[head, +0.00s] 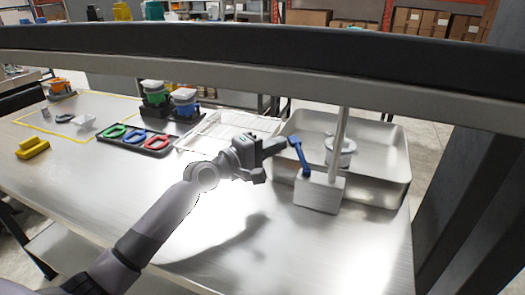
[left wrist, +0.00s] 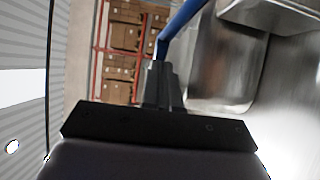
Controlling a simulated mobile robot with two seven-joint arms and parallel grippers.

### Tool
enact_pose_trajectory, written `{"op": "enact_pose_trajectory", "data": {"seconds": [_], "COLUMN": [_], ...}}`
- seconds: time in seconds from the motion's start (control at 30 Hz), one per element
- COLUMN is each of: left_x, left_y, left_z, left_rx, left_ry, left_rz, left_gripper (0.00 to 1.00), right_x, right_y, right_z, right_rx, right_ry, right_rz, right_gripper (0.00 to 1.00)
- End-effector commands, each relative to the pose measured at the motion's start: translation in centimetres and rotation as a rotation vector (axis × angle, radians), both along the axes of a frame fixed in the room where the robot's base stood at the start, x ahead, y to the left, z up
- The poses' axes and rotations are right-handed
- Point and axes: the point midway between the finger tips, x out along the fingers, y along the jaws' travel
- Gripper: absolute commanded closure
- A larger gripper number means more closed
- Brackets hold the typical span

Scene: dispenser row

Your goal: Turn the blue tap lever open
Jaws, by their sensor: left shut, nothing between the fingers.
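The blue tap lever (head: 300,156) stands at a slant on the left side of the grey tap block (head: 320,194), in front of the metal basin. Its upper end leans left, toward my left gripper. My left gripper (head: 284,144) is shut and empty, with its fingertips close to the lever's upper end. In the left wrist view the shut fingers (left wrist: 161,76) point at the blue lever (left wrist: 182,24), which runs up and right from the tips. I cannot tell whether they touch. My right gripper is not in view.
The metal basin (head: 390,153) holds a grey round pot behind the tap's upright pipe (head: 338,135). A white wire rack (head: 225,130) lies left of the basin. A black tray (head: 133,141) holds green, blue and red rings. The metal bench front is clear.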

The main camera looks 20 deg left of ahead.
Motion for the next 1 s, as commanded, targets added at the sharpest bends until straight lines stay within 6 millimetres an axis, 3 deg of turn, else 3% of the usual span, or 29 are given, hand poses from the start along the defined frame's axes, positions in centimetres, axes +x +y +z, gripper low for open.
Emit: {"op": "enact_pose_trajectory", "data": {"seconds": [0.5, 1.0], "left_x": [1.9, 2.2], "left_y": [-1.2, -1.4], "left_z": [0.0, 0.0], "left_rx": [0.0, 0.001], "left_ry": [-0.001, 0.0], "left_rz": [0.006, 0.006], "left_gripper": [1.0, 1.0], "right_x": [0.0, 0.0], "right_y": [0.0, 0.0], "right_z": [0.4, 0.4], "right_rx": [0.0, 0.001], "right_ry": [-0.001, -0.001], "right_rz": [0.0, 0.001], "right_gripper": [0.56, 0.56]}}
